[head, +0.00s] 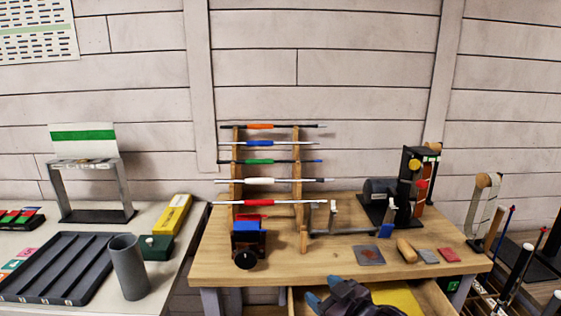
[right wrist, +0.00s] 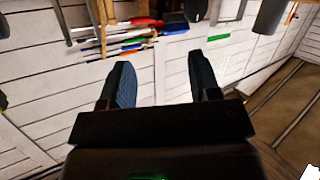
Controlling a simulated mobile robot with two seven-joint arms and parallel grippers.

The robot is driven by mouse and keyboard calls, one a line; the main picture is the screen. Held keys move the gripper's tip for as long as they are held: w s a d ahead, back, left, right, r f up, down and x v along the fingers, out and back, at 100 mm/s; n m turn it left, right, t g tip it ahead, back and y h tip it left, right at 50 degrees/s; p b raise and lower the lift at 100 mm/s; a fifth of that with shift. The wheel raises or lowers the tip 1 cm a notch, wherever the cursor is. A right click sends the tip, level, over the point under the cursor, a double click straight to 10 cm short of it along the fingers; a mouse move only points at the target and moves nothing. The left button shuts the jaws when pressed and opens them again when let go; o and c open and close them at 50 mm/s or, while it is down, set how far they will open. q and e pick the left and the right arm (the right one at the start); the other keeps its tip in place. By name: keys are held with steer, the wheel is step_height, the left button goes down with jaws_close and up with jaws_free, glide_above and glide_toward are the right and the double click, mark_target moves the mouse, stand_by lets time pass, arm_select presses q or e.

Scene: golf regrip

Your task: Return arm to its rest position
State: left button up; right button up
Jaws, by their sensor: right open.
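My right gripper (head: 323,291) is at the bottom middle of the head view, in front of the wooden workbench (head: 220,268) and over the open drawer (head: 433,292). Its two blue fingers stand apart with nothing between them. The right wrist view also shows the right gripper (right wrist: 160,80) open and empty, with the rack of clubs upside down beyond it. My left gripper is not in view.
A wooden rack (head: 297,165) holds several coloured club shafts on the bench. A black machine (head: 408,190), a wooden cylinder (head: 406,250) and small pads are to the right. A grey tray (head: 60,265) and grey cup (head: 128,268) stand on the left table.

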steer(key=s+d+f+m+t+h, duration=0.2)
steer(key=s+d+f+m+h, duration=0.25)
steer(key=s+d+f, duration=0.75)
steer(key=s+d+f+m+g+h, duration=0.1)
steer(key=s+d+f+h, duration=0.1)
steer(key=s+f, duration=0.3)
steer(key=s+d+f+m+g+h, duration=0.2)
steer(key=s+d+f, duration=0.2)
steer(key=s, duration=0.5)
steer(key=shift+d+f, duration=0.15)
steer(key=shift+f, duration=0.35)
